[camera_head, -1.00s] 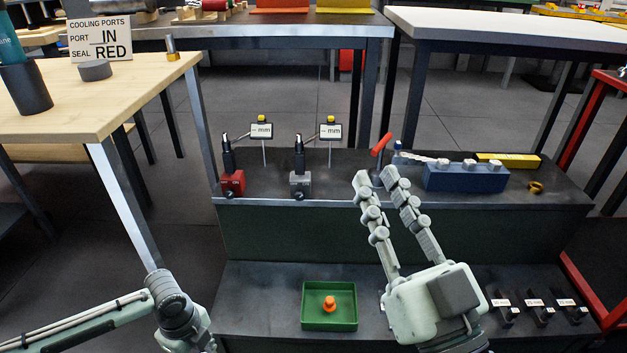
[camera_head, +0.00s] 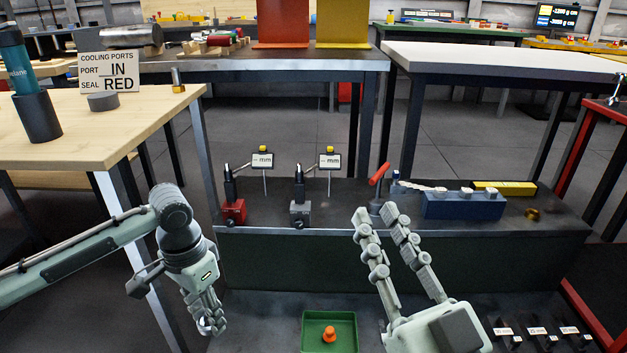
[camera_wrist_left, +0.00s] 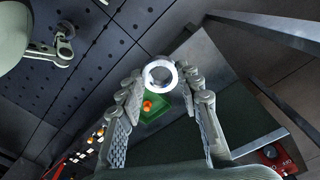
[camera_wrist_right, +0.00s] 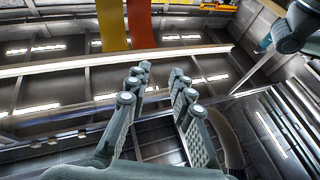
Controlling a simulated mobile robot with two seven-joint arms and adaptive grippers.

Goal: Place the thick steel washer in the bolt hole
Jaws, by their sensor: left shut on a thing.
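My left gripper (camera_head: 208,327) hangs in the lower left of the head view, fingers down. It is shut on a thick silver ring, the steel washer (camera_wrist_left: 160,75), held between the fingertips in the left wrist view. The washer (camera_head: 204,326) is small and partly hidden in the head view. My right gripper (camera_head: 378,215) points up in front of the dark bench, its two fingers apart with nothing between them. It is also open and empty in the right wrist view (camera_wrist_right: 160,75). I cannot make out the bolt hole in any view.
A green tray (camera_head: 307,343) with an orange knobbed piece (camera_head: 329,334) stands on the lower shelf. Two gauge stands (camera_head: 234,208) and a blue block (camera_head: 462,205) stand on the step above. A wooden table (camera_head: 70,150) with a "cooling ports" sign (camera_head: 108,72) is at left.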

